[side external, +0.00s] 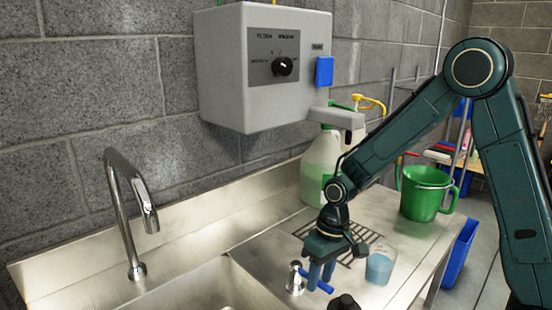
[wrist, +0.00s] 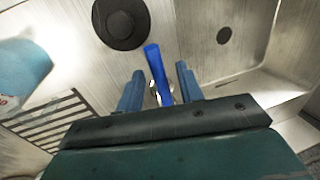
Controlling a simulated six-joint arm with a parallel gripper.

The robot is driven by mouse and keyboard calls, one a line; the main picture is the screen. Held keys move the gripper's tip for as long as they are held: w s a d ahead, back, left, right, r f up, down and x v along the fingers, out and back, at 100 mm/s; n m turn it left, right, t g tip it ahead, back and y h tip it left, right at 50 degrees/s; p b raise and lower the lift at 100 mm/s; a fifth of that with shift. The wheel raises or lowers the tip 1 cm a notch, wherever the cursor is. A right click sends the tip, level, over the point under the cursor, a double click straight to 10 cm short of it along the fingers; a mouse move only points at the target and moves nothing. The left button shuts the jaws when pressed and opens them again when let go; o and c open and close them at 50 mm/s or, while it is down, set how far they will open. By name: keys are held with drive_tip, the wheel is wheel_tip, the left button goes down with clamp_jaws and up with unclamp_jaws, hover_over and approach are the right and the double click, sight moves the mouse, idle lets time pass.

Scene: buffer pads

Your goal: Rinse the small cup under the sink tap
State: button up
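The small cup (side external: 381,266) is clear with blue liquid and stands on the steel counter, right of my gripper; part of it shows at the left of the wrist view (wrist: 22,70). The sink tap (side external: 130,205) is a curved chrome spout at the left, over the sink basin (side external: 205,292). A chrome valve (side external: 295,280) with a blue lever (wrist: 157,72) stands on the counter. My gripper (side external: 318,275) is low over this lever. Its two blue fingers (wrist: 160,88) are apart, one on each side of the lever, with gaps showing. The gripper holds nothing.
A black round knob (side external: 345,302) stands near the valve. A slotted drain grate (wrist: 50,120) lies beside the cup. A green jug (side external: 425,195) and a large pump bottle (side external: 320,160) stand behind. A grey control box (side external: 262,75) hangs on the wall.

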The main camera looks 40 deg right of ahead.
drive_tip(key=shift+r, duration=0.1)
wheel_tip(320, 180, up, 13)
drive_tip(key=d, duration=0.2)
drive_tip(key=shift+d+r, duration=0.2)
drive_tip(key=shift+d, duration=0.15)
idle(0.4)
drive_tip(key=s+d+r+t+h, duration=0.1)
drive_tip(key=s+r+t, duration=0.1)
drive_tip(key=s, duration=0.7)
drive_tip(key=s+d+r+t+h, duration=0.1)
drive_tip(key=s+r+t, duration=0.2)
drive_tip(key=s, duration=0.6)
drive_tip(key=shift+r+t, duration=0.3)
drive_tip(key=shift+r, duration=0.5)
